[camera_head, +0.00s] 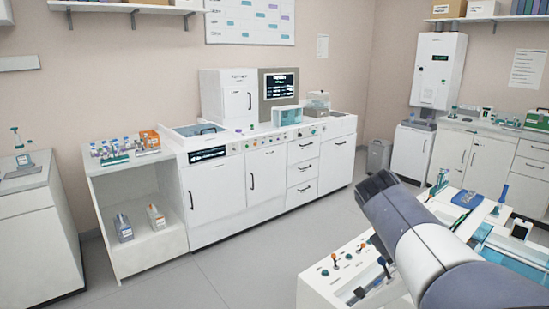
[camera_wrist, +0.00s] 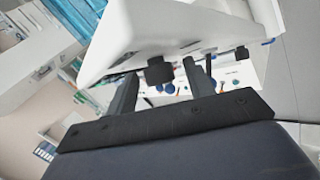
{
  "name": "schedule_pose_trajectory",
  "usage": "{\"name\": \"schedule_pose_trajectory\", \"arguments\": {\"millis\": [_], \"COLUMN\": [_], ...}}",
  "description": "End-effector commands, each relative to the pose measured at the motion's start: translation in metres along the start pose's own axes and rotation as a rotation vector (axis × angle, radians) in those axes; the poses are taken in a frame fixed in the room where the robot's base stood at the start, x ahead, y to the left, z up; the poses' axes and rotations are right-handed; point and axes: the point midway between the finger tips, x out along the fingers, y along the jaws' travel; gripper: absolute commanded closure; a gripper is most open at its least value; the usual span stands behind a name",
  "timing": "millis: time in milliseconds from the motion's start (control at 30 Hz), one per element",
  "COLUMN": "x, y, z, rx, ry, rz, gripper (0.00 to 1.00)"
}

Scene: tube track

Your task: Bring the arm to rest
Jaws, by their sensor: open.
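My gripper (camera_wrist: 160,73) shows in the wrist view as two dark fingers on a black bar. The fingers are spread apart and I see nothing held between them. Beyond the fingertips is the underside of a white machine housing, with a small black block and several coloured knobs near it. In the head view my grey and white arm reaches in from the lower right. I cannot make out the gripper there.
A white control panel (camera_head: 318,290) with levers and knobs lies beside and below my arm. A white counter (camera_head: 216,188) runs along the back wall, with an open shelf unit (camera_head: 110,215) at its left. Grey floor (camera_head: 235,262) lies clear between.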

Motion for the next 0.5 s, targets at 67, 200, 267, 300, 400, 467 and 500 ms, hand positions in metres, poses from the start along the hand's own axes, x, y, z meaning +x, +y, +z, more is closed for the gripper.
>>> {"name": "schedule_pose_trajectory", "arguments": {"millis": [67,200,267,300,400,467,500], "x": [-0.0037,-0.0034,-0.0036,-0.0033,-0.0032,-0.0031,-0.003], "y": [0.0047,0.0055,0.0058,0.0063,0.007,0.0075,0.0077], "z": [-0.0002,-0.0002,-0.0003,-0.0002,-0.0006,-0.0007,-0.0009], "rx": [-0.02,-0.064,-0.083,-0.096,-0.13,-0.149,-0.164], "ry": [-0.001,-0.003,-0.002,-0.003,-0.002,-0.002,-0.002], "rz": [-0.04,-0.114,-0.146,-0.168,-0.224,-0.259,-0.282], "gripper": [0.5,0.5,0.5,0.5,0.5,0.5,0.5]}}
